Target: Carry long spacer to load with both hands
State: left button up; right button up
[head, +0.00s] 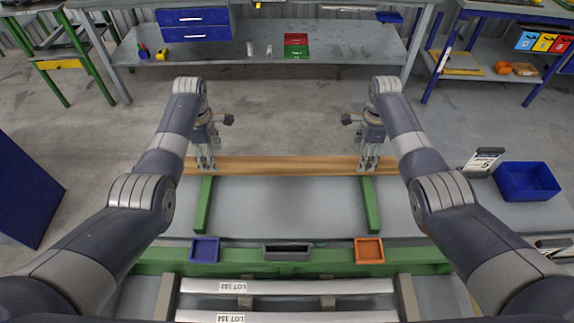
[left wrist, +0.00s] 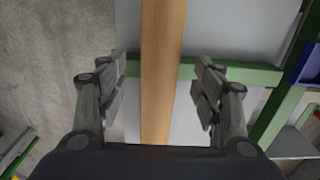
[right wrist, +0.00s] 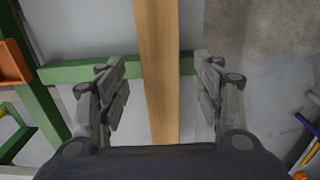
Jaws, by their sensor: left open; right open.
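The long spacer, a straight wooden beam (head: 285,166), lies left to right across the far side of the grey table, over two green bars (head: 203,205) (head: 371,205). My left gripper (head: 205,163) is over its left part and my right gripper (head: 369,163) over its right part. In the left wrist view the beam (left wrist: 163,60) runs between the open fingers with a gap on each side. In the right wrist view the beam (right wrist: 158,60) also runs between open fingers, clear of both. Metal bars with LOT labels (head: 285,287) lie at the near edge; which is the load, I cannot tell.
Small blue (head: 205,250), grey (head: 287,252) and orange (head: 369,251) trays sit along the near green rail. A blue bin (head: 527,182) and a numbered sign (head: 483,161) stand at the right. The table between the green bars is clear.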

pick_arm(q)
jog(key=shift+f, duration=2.25)
pick_arm(e)
jog(key=shift+f, duration=2.25)
pick_arm(q)
grip_shut()
pick_arm(e)
grip_shut()
jog(key=shift+w+r, duration=0.1)
